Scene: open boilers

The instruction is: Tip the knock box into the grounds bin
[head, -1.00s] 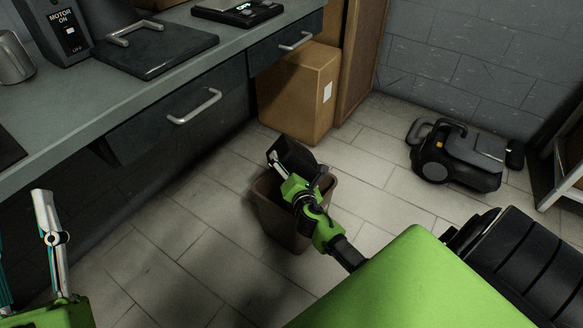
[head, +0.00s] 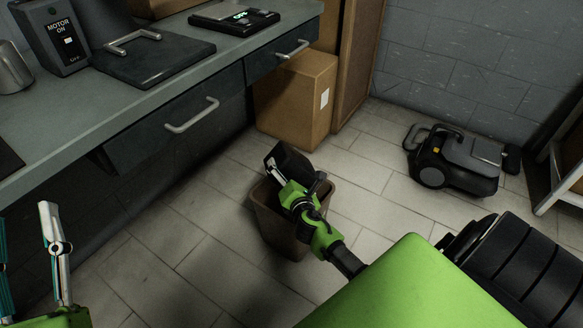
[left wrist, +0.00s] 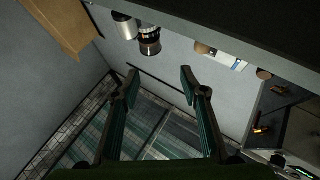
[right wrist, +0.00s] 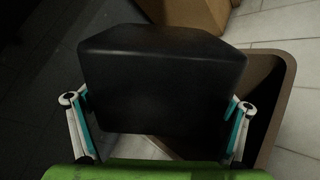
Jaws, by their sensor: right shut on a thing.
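The black knock box (head: 290,166) is held over the brown grounds bin (head: 277,236), which stands on the floor. My right gripper (head: 281,182) is shut on the knock box. In the right wrist view the box (right wrist: 160,80) sits between the two fingers and hides much of the bin (right wrist: 272,75), whose rim shows to the right of it. The box looks tilted in the head view; its opening and contents are hidden. My left gripper (head: 25,235) is at the lower left, and its fingers are apart and empty in the left wrist view (left wrist: 158,80).
A counter (head: 150,95) with drawers runs along the left. A cardboard box (head: 295,100) stands on the floor behind the bin. A black and grey machine (head: 455,160) lies near the wall. The floor around the bin is clear.

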